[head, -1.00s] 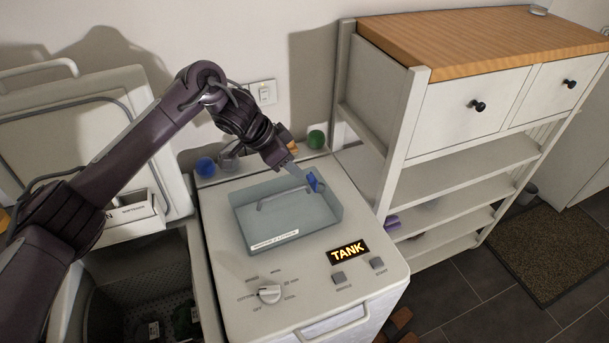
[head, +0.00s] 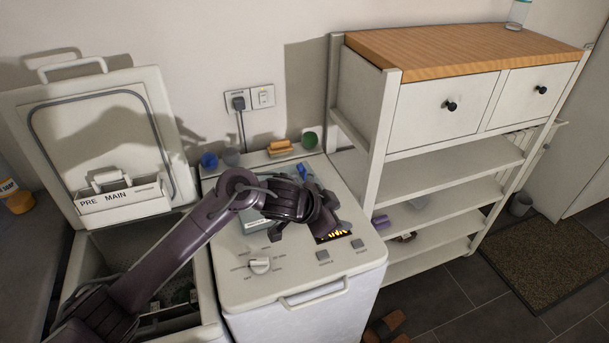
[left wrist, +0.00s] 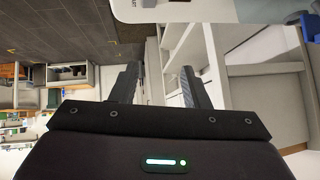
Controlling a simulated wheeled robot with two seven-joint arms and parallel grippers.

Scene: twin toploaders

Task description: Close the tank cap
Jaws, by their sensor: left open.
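The right toploader (head: 235,290) has a lit TANK label (head: 335,238) on its top, partly hidden by my arm. A blue-grey panel (head: 252,221) on that top is mostly covered by my arm. A small blue piece (head: 304,171) stands near the back right of the panel. I cannot tell which part is the tank cap or whether it is shut. My left gripper (head: 338,216) is over the right part of the top, near the label. In the left wrist view the left gripper (left wrist: 158,78) is open, with nothing between its fingers. My right gripper is not in view.
The left toploader's lid (head: 105,135) stands open. A blue ball (head: 208,160), an orange-brown item (head: 280,147) and a green ball (head: 309,139) are at the back. A dial (head: 260,265) is at the front. A white shelf unit (head: 440,190) stands close on the right.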

